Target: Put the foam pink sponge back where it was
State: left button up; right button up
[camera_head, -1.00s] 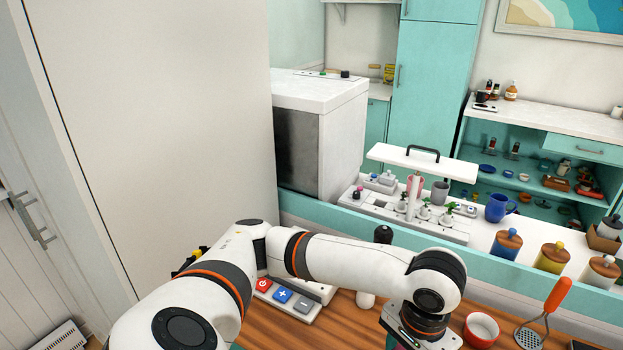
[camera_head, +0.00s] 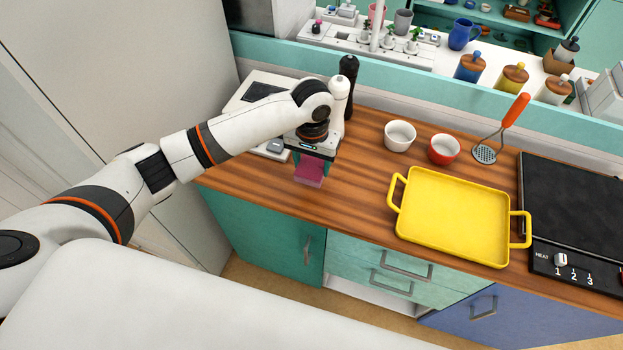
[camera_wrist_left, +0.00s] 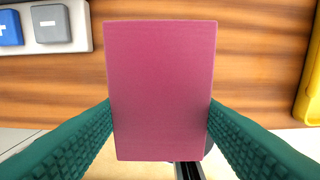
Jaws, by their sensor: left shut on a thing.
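The pink foam sponge (camera_head: 309,170) is a flat block held in my left gripper (camera_head: 315,158), over the wooden counter to the left of the yellow tray. In the left wrist view the sponge (camera_wrist_left: 161,90) fills the middle, with a green finger pressed on each side of it. The left gripper (camera_wrist_left: 160,125) is shut on it. Bare wood shows around the sponge, and whether its lower edge touches the counter cannot be told. My right gripper is in neither view.
The yellow tray (camera_head: 454,215) lies on the counter (camera_head: 355,190). A black pepper mill (camera_head: 348,80) is behind my gripper. A black hob (camera_head: 575,205) is at right. Wood left of the tray is clear.

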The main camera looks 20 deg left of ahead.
aim_at(312, 166)
pick_arm(q)
jog(key=shift+f, duration=3.45)
jog(key=shift+f, duration=0.15)
jog(key=o, duration=0.9)
notch_tip(312, 166, up, 12)
jog(key=shift+r+b, duration=0.2)
jog(key=shift+b, duration=0.2)
